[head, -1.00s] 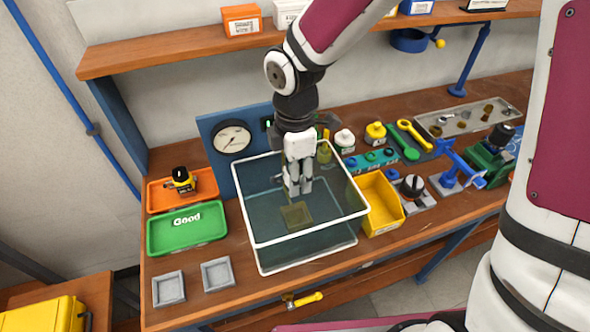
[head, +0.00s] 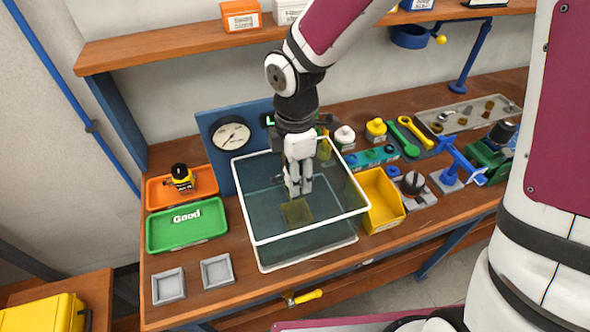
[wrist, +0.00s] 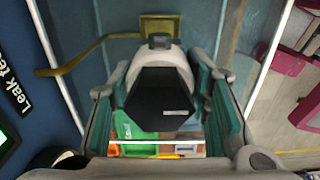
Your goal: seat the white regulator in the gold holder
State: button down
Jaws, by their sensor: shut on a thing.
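My gripper (head: 298,187) points down inside the clear water tank (head: 252,238), above the gold holder (head: 297,213). In the wrist view my gripper (wrist: 163,90) is shut on the white regulator (wrist: 168,56), whose dark many-sided face (wrist: 160,98) is toward the camera. In the head view the fingers largely hide the regulator. The gold holder (wrist: 158,26) shows beyond the regulator in the wrist view, with a yellowish hose beside it. The regulator appears apart from the holder; the exact gap cannot be told.
The tank's white rim surrounds my gripper. A blue panel with a gauge (head: 231,136) stands behind left. Green (head: 160,241) and orange (head: 157,199) trays lie left, and a yellow bin (head: 383,203) stands right. Two grey square dishes (head: 217,271) sit in front left.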

jog(key=shift+f+b, duration=1.65)
jog(key=shift+f, duration=2.35)
dwell(4.0)
